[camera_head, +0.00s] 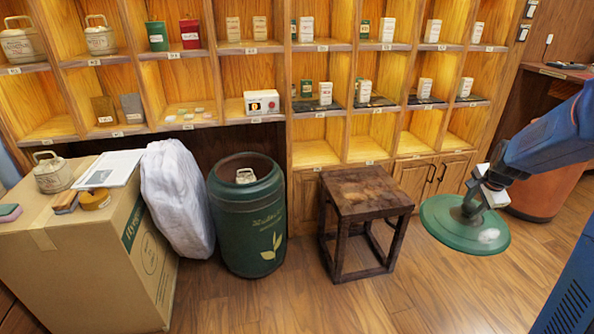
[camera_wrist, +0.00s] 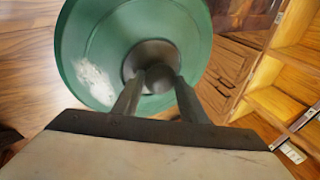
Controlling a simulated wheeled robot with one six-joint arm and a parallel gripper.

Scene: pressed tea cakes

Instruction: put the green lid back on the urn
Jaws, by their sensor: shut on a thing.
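The green lid (camera_head: 446,226) is a round disc with a pale worn patch, held in the air to the right of the stool. My gripper (camera_head: 478,197) is shut on the lid's knob. In the wrist view the two fingers (camera_wrist: 157,88) close on the dark knob, with the green lid (camera_wrist: 85,45) spread out beyond it. The green urn (camera_head: 250,225) stands upright on the floor left of the stool, with its top open. A small pale pot-like thing shows inside its mouth. The lid is well apart from the urn.
A dark wooden stool (camera_head: 365,195) stands between the urn and the lid. A white sack (camera_head: 178,200) and a cardboard box (camera_head: 75,265) are left of the urn. Shelves with tins and boxes line the back. The floor in front is clear.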

